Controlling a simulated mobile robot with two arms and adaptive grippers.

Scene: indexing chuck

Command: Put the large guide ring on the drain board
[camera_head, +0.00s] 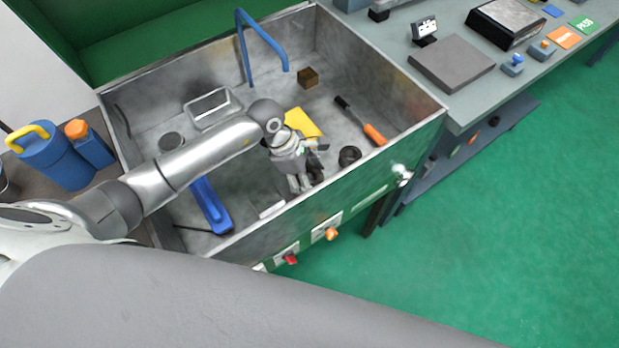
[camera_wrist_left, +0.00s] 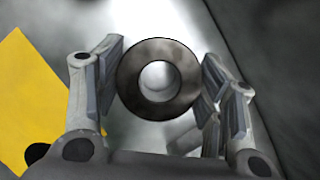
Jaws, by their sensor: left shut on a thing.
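My left gripper (camera_head: 303,184) reaches down inside the grey metal basin, near its front wall. In the left wrist view a dark metal ring (camera_wrist_left: 129,80) with a round hole sits between the two fingers, which are shut on it. I take it for the large guide ring; in the head view the gripper mostly hides it. A second dark round part (camera_head: 349,156) lies on the basin floor just right of the gripper. I cannot tell which surface is the drain board. My right gripper is not in view.
The basin (camera_head: 418,128) also holds a yellow sheet (camera_head: 303,122), an orange-handled tool (camera_head: 374,134), a brown block (camera_head: 308,78), a blue tool (camera_head: 212,206) and a wire-framed tray (camera_head: 212,107). A blue faucet (camera_head: 242,48) rises at the back. A bench with a grey slab (camera_head: 452,63) stands right.

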